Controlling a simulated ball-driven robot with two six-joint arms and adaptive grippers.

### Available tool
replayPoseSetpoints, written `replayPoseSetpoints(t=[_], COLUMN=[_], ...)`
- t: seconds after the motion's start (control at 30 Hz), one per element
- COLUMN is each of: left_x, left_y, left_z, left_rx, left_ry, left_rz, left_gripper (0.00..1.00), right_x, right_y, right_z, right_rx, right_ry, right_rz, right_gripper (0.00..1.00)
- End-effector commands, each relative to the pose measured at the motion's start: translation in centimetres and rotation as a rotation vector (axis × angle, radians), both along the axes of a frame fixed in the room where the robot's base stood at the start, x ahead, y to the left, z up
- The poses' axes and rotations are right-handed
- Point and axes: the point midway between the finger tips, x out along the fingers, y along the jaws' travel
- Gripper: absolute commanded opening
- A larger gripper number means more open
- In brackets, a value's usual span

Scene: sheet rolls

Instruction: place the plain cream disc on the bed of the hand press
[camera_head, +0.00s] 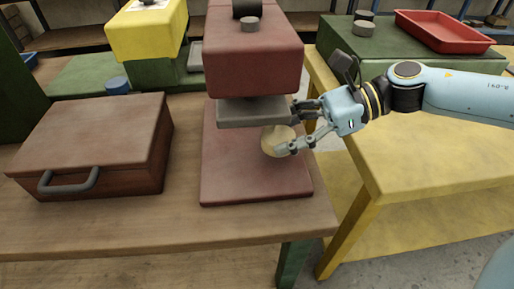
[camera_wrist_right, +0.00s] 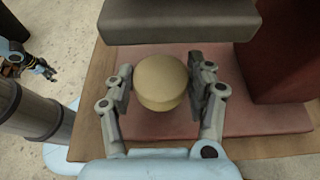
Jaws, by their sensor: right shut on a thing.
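The plain cream disc (camera_head: 272,139) is between the fingers of my right gripper (camera_head: 290,130). The right wrist view also shows the disc (camera_wrist_right: 160,82) with a finger pressed on each side. The hand press has a dark red upper block (camera_head: 252,55), a grey plate (camera_head: 240,112) under it and a flat red bed (camera_head: 232,180). The disc is over the bed, near the grey plate's front right corner. I cannot tell whether the disc touches the bed. My left gripper (camera_wrist_right: 42,70) shows small in the right wrist view; its opening is unclear.
A brown case (camera_head: 95,135) with a grey handle lies left of the press on the wooden table (camera_head: 150,225). A yellow table (camera_head: 425,160) stands to the right. A red tray (camera_head: 445,30) lies on a green block behind. The front of the bed is clear.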

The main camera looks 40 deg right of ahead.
Motion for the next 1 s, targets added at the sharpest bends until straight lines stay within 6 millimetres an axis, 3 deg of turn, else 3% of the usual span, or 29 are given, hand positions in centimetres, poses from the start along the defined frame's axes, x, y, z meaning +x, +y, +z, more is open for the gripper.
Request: replayPoseSetpoints(t=[0.1,0.27,0.57,0.93,0.97,1.0], left_x=[1.1,2.4,1.9,1.4,1.4,1.4], left_y=[0.0,0.0,0.0,0.0,0.0,0.0], left_z=[0.2,0.4,0.2,-0.2,-0.2,-0.1], left_rx=[0.000,0.000,-0.001,-0.001,-0.001,-0.001], left_ry=[-0.016,-0.037,-0.030,-0.021,-0.021,-0.021], left_rz=[0.000,-0.002,-0.001,-0.001,-0.001,-0.001], left_gripper=[0.40,0.40,0.40,0.40,0.40,0.40], right_x=[1.5,2.4,2.5,2.4,2.4,2.4], right_y=[2.3,3.9,4.0,4.0,4.0,4.0], right_z=[0.3,0.2,-3.3,-3.8,-3.8,-3.8], right_rx=[0.007,0.003,0.001,-0.001,-0.002,-0.001], right_ry=[-0.005,0.001,0.005,0.004,0.004,0.004], right_rz=[-0.004,-0.002,-0.003,0.000,-0.001,-0.001], right_gripper=[0.17,0.17,0.17,0.17,0.56,0.61])
